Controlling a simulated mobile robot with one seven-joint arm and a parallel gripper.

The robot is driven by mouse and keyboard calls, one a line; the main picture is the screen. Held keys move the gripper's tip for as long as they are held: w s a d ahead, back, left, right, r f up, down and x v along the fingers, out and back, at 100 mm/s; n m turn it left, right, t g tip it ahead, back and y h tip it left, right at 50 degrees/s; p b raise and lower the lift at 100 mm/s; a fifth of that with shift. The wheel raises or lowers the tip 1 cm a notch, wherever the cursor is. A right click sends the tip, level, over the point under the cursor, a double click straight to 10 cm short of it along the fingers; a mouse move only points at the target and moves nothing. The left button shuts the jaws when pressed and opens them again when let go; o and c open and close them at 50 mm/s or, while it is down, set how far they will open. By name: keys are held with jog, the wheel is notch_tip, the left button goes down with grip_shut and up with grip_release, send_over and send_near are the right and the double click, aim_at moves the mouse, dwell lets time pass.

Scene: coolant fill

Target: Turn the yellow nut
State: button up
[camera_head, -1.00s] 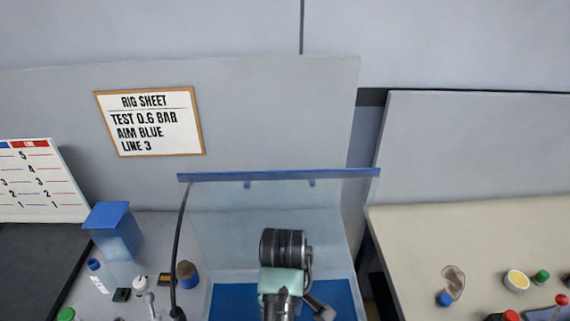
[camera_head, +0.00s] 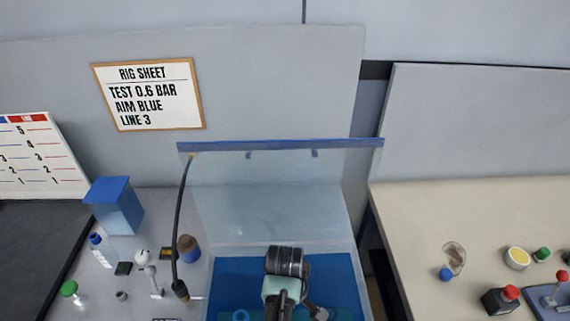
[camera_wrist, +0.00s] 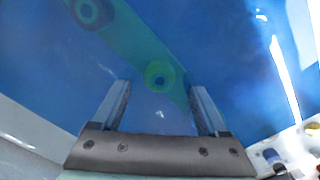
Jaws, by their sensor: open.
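My gripper (camera_wrist: 158,92) is open and empty in the wrist view, its two fingers apart and pointing into a blue-tinted area. I cannot tell how far the fingers are from the first ring. In the head view my arm hides the fingertips.
A clear tank with a blue floor (camera_head: 228,275) lies under my arm, its blue-edged clear panel (camera_head: 280,146) upright behind. A black hose (camera_head: 180,225) stands at its left, near a bottle (camera_head: 97,247) and a blue box (camera_head: 115,205). A cream bench (camera_head: 420,215) with buttons is at right.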

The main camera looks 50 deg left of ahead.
grip_shut()
jog(key=shift+r+m+p, duration=0.1)
jog(key=shift+m+p, duration=0.2)
jog(key=shift+m, duration=0.1)
jog(key=shift+m+p, duration=0.35)
jog(key=shift+m, duration=0.25)
jog(key=m+p, duration=0.1)
jog(key=m, duration=0.2)
jog(key=shift+p, duration=0.3)
jog(key=m+p, duration=0.1)
jog(key=m, duration=0.5)
jog(key=shift+m+p, duration=0.35)
jog(key=shift+m, duration=0.05)
